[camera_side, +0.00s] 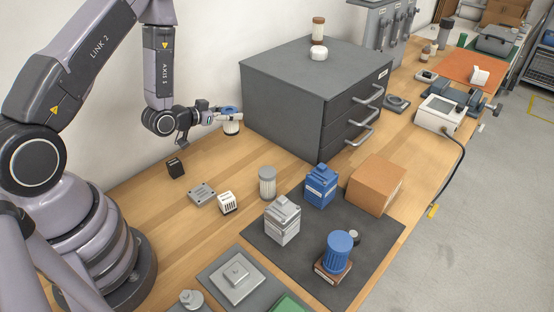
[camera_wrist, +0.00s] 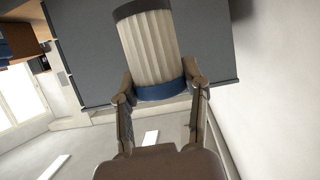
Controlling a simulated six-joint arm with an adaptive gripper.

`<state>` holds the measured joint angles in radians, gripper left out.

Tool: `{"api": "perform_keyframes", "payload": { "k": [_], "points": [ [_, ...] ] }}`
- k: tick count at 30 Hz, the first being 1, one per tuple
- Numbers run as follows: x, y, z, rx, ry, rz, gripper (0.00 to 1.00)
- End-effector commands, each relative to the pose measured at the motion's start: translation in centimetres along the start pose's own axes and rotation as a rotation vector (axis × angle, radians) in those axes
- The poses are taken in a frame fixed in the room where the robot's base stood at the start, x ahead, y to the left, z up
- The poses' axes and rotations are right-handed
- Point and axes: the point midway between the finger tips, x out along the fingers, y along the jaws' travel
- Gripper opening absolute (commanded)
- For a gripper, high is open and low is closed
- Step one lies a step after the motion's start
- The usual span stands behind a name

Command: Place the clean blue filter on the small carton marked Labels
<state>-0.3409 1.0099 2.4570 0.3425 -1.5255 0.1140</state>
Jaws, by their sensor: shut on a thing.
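My gripper (camera_side: 234,117) is shut on a white pleated filter (camera_side: 231,128) with a blue end band, left of the grey drawer cabinet. In the wrist view the filter (camera_wrist: 152,50) sits between the two fingers (camera_wrist: 162,92), which close at its blue band. Its far end has a dark band. I cannot tell whether it touches the bench. A small brown carton (camera_side: 331,278) stands on the dark mat with a blue ribbed cylinder (camera_side: 338,250) on it. A larger brown carton (camera_side: 376,184) stands at the mat's back right. No lettering is readable on either.
The grey drawer cabinet (camera_side: 300,90) stands close right of my gripper, its drawer handles facing right. A pale filter-like cylinder (camera_side: 267,183), a grey unit (camera_side: 282,222) and a blue unit (camera_side: 321,186) stand between my gripper and the small carton. The mat (camera_side: 375,245) has bare room at its right.

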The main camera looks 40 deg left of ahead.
Motion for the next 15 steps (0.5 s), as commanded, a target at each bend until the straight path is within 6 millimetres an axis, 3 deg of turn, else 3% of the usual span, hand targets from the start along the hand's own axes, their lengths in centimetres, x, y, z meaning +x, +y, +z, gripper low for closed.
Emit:
{"api": "perform_keyframes", "payload": {
  "k": [5, 8, 12, 15],
  "points": [
    [2.4, 7.0, -3.7, 0.033, 0.010, 0.088, 0.14],
    [3.0, 12.3, -6.0, 0.047, 0.011, 0.136, 0.14],
    [2.6, 19.5, -8.7, 0.063, 0.009, 0.189, 0.14],
    [1.6, 23.8, -10.0, 0.073, 0.006, 0.219, 0.14]
  ]
}}
